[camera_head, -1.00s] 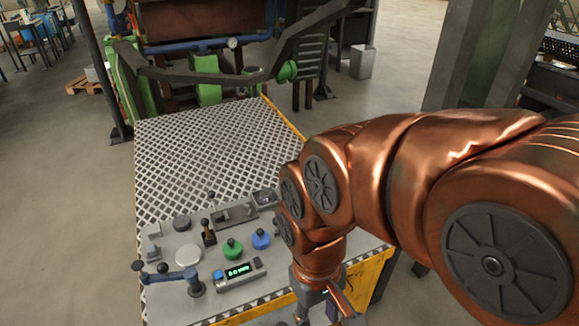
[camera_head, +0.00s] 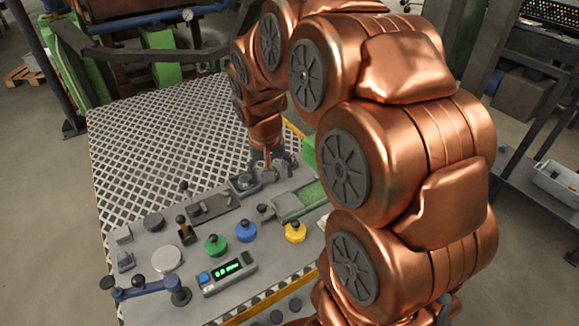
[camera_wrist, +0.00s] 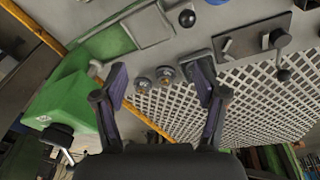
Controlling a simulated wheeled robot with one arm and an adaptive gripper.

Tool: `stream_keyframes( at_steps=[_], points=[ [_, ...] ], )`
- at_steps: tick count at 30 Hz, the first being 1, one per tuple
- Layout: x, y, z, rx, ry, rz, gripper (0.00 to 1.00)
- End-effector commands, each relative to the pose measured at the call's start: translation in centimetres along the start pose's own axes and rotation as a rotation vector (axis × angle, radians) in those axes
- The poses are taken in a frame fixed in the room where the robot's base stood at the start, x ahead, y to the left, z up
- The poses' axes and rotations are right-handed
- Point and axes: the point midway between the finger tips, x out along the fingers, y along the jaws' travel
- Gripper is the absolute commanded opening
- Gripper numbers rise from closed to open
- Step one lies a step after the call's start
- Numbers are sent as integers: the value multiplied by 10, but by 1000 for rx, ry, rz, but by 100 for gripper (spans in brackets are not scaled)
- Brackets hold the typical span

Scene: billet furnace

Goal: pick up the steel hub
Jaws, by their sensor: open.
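My gripper (camera_head: 271,172) is over the right side of the workbench panel, pointing down. In the wrist view my gripper (camera_wrist: 160,72) is open, with its fingers spread and nothing held. A dark square holder (camera_head: 244,183) with a round top is just left of my gripper. I cannot tell for certain which piece is the steel hub. A flat pale disc (camera_head: 167,259) and a darker disc (camera_head: 153,221) lie on the panel's left part.
Green (camera_head: 215,244), blue (camera_head: 246,230) and yellow (camera_head: 295,231) knobs stand on the panel, with a digital display (camera_head: 228,274) and a blue lever (camera_head: 150,288). The grid-patterned bench top (camera_head: 160,140) behind is clear.

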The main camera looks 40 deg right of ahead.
Motion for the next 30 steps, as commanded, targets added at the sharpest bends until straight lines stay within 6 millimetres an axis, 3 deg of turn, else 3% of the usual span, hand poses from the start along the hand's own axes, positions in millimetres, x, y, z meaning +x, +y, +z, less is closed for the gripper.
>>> stream_keyframes(
  at_steps=[3,9,15,21,30],
  points=[
    [28,9,-47,92,50,7,72],
    [65,29,-111,224,128,14,72],
    [92,47,-152,315,181,18,72],
    [103,56,-171,354,209,17,72],
    [127,58,-176,356,207,20,72]
  ],
)
